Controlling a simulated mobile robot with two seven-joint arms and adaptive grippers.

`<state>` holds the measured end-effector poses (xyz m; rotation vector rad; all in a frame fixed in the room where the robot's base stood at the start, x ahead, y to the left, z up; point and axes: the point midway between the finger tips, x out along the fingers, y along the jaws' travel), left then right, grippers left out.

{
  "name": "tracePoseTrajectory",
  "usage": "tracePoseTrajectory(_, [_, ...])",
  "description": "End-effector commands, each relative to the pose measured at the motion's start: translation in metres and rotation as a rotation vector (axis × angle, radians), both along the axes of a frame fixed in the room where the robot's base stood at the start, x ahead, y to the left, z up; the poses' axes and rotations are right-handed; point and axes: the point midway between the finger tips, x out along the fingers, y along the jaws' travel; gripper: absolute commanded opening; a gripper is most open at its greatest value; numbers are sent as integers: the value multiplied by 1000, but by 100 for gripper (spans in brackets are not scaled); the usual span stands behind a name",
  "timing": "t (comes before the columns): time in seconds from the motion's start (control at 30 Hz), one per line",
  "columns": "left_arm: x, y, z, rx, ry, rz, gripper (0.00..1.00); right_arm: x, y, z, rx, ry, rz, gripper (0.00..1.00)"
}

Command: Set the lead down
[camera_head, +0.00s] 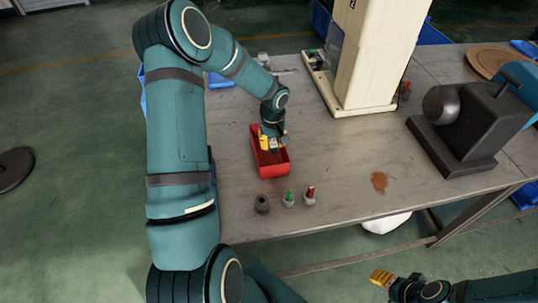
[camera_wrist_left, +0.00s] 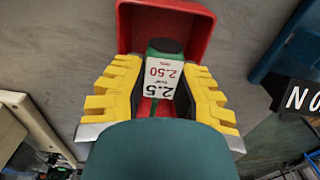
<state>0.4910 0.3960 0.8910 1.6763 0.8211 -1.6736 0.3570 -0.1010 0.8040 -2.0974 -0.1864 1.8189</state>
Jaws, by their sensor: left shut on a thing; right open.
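My left gripper (camera_head: 269,143) reaches down into the red bin (camera_head: 271,169) on the table. The red bin (camera_wrist_left: 187,20) lies around and beyond that piece. Whether the piece touches the bin floor cannot be told, and its lower part is hidden. My right gripper (camera_head: 381,277) is open and empty, off the table's front edge at lower right.
A dark cup (camera_head: 262,204), a grey cup with a green piece (camera_head: 289,199) and one with a red piece (camera_head: 310,196) stand in front of the bin. A beige machine column (camera_head: 372,60) and a dark bench device (camera_head: 462,130) stand right. A rusty stain (camera_head: 379,182) marks open tabletop.

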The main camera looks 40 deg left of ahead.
Motion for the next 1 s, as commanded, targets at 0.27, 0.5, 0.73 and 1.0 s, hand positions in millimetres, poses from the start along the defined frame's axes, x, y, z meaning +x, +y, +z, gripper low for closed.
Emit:
tracePoseTrajectory(0.27, [-1, 4, -46, -1, 3, 17, 0, -1, 0, -6, 0, 3, 2, 56])
tracePoseTrajectory(0.5, [0, 4, -66, 1, 1, 14, 0, -2, 0, -8, 2, 6, 4, 56])
tracePoseTrajectory(0.73, [0, 4, -95, -2, 1, 14, 0, -4, 1, -12, 2, 8, 6, 56])
tracePoseTrajectory(1.0, [0, 4, -99, 1, -1, 14, 0, -4, 1, -12, 2, 9, 8, 56])
